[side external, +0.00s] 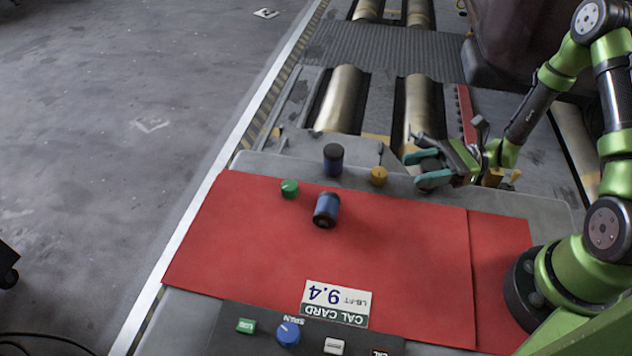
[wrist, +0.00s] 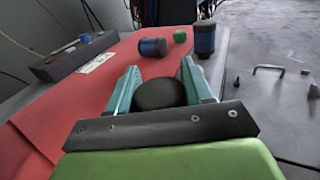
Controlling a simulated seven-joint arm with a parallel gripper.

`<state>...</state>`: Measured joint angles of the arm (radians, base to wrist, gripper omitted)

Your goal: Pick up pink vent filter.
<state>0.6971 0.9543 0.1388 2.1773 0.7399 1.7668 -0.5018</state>
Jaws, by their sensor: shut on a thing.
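No pink vent filter can be made out in either view. My gripper (side external: 420,170) is at the back right of the work surface, its teal fingers pointing left in the side external view. In the wrist view my gripper (wrist: 158,85) has its two teal fingers on either side of a dark, rounded thing (wrist: 160,94), and it is shut on this. Only the thing's dark end shows well; its full shape is hidden by the fingers and gripper body.
A red mat (side external: 320,250) covers the bench. On or near it are a tipped blue cylinder (side external: 326,210), an upright dark cylinder (side external: 333,160), a green knob (side external: 289,188) and a yellow knob (side external: 378,176). A cal card (side external: 337,302) and control panel (side external: 288,334) are at the front.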

